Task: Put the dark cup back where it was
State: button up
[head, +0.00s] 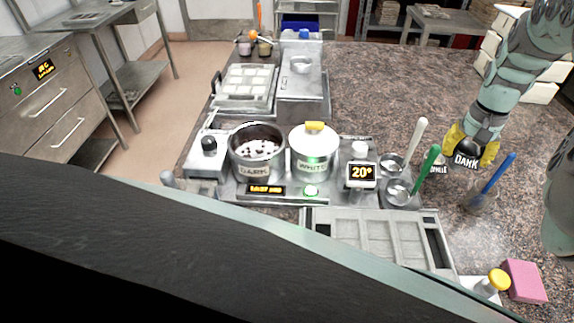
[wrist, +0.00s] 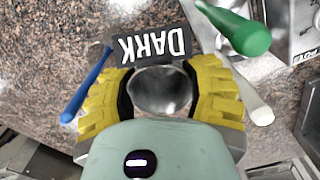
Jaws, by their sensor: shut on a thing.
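My gripper (head: 470,150) is at the right of the head view, its yellow fingers closed on both sides of the dark cup (head: 466,161). The cup has a black label reading DARK. In the wrist view the cup (wrist: 163,92) sits between the yellow pads of my gripper (wrist: 162,95), its grey metal inside showing and its label upside down. The cup's base is hidden, so I cannot tell whether it touches the counter.
A blue-handled tool (head: 496,174) stands right of the cup. Green-handled (head: 426,168) and white-handled (head: 415,139) tools lean from metal cups at its left. The DARK pot (head: 257,172), WHITE pot (head: 313,164) and a mould (head: 370,236) are further left. A pink sponge (head: 524,281) lies front right.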

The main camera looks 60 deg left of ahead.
jog(key=f, duration=0.2)
jog(key=f+p, duration=0.1)
jog(key=f, duration=0.4)
jog(key=shift+a, duration=0.25)
jog(key=shift+d+f+b, duration=0.1)
jog(key=shift+f+b, duration=0.65)
jog(key=shift+f, duration=1.45)
jog(key=shift+f, duration=0.15)
jog(key=o, duration=1.1)
jog(key=shift+c, duration=0.2)
jog(key=shift+d, duration=0.1)
